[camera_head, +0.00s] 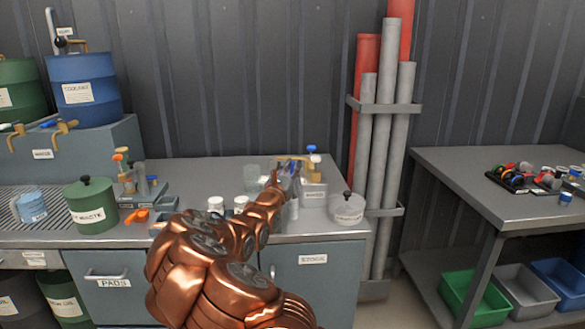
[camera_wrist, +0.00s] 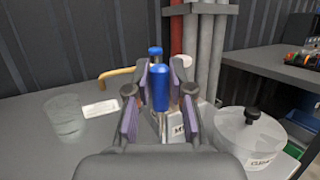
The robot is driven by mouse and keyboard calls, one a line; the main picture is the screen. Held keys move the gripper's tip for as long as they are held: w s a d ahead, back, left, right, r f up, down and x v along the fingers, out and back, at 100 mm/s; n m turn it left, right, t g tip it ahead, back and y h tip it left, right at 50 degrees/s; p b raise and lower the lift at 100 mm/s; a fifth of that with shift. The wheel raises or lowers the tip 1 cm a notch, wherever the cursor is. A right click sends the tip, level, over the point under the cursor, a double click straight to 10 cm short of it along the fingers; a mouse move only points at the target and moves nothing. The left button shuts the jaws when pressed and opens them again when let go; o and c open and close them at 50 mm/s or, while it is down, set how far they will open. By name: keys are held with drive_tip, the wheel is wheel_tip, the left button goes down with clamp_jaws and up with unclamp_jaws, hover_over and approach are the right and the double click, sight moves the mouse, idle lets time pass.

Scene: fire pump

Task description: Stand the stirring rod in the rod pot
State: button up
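The stirring rod appears to be the upright piece with a blue handle (camera_wrist: 160,88) and a thin pale shaft below it. Its handle stands between the purple-padded fingers of my gripper (camera_wrist: 160,78). The near pads show gaps beside the handle, and I cannot tell whether the far pads touch it. In the head view my gripper (camera_head: 284,176) is over the right part of the counter, and my arm hides much of that area. I cannot make out the rod pot for certain.
A brass tap (camera_wrist: 115,72) with a blue knob (camera_wrist: 155,52) stands behind the fingers. A clear beaker (camera_wrist: 65,118) is left and a lidded clear jar (camera_wrist: 255,135) right. White jars (camera_head: 216,204) and a green waste can (camera_head: 91,204) stand farther left. Pipes (camera_head: 384,140) rise behind.

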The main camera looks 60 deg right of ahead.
drive_tip(key=o, duration=0.4)
drive_tip(key=shift+a, duration=0.15)
drive_tip(key=v, duration=1.1)
drive_tip(key=shift+a, duration=0.25)
drive_tip(key=shift+s+f, duration=0.1)
drive_tip(key=shift+f, duration=0.05)
idle(0.8)
